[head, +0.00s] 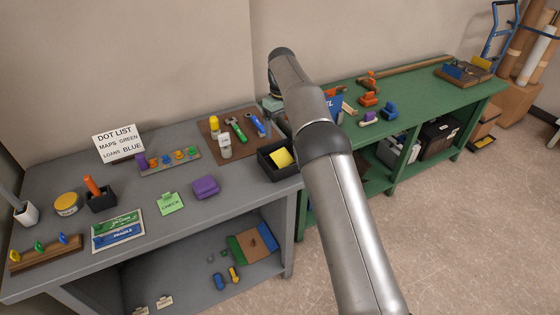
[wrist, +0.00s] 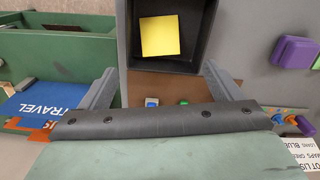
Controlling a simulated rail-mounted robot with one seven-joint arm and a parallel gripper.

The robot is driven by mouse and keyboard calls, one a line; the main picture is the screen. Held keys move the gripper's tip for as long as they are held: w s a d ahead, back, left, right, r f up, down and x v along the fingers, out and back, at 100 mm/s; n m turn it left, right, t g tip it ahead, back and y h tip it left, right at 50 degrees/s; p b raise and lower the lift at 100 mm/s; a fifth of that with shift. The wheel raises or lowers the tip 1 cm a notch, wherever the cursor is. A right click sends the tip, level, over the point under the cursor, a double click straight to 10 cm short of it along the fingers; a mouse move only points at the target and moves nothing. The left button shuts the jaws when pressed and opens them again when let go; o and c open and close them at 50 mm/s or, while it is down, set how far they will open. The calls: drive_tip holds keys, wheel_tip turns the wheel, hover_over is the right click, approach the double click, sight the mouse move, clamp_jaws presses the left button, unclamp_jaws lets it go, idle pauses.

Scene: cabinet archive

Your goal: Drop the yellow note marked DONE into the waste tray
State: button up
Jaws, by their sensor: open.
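The yellow note (head: 281,158) lies inside a black open tray (head: 283,176) at the right end of the grey bench. In the wrist view the yellow note (wrist: 160,36) lies on the floor of the black tray (wrist: 195,58), with bare floor around it. No writing on it can be read. My gripper (wrist: 159,70) is open and empty, its two fingers spread wide, with the tray just beyond them. The fingers do not touch the note.
A green CHECK note (head: 170,203) and purple box (head: 206,187) lie on the grey bench. A brown tool board (head: 212,143) is left of the tray. A green bench (head: 425,88) with clamps stands right. A blue TRAVEL piece (wrist: 45,100) is left of my gripper.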

wheel_tip(320, 180, up, 10)
drive_tip(key=p, duration=0.3)
drive_tip(key=shift+s+f, duration=0.15)
drive_tip(key=shift+f, duration=0.1)
drive_tip(key=s+d+r+m, duration=0.5)
drive_tip(key=s+d+r, duration=0.4)
drive_tip(key=s+d, duration=0.5)
drive_tip(key=s+d+f+m, duration=0.1)
drive_tip(key=s+d+f, duration=0.1)
drive_tip(key=s, duration=0.8)
drive_tip(key=s+d+f+m, duration=0.1)
drive_tip(key=s+f, duration=0.4)
drive_tip(key=s, duration=0.6)
drive_tip(key=s+d+f+m+t, duration=0.1)
drive_tip(key=s+d+f, duration=0.2)
drive_tip(key=s, duration=0.8)
drive_tip(key=shift+d+f+m, duration=0.4)
drive_tip(key=shift+f, duration=0.05)
drive_tip(key=shift+a, duration=0.1)
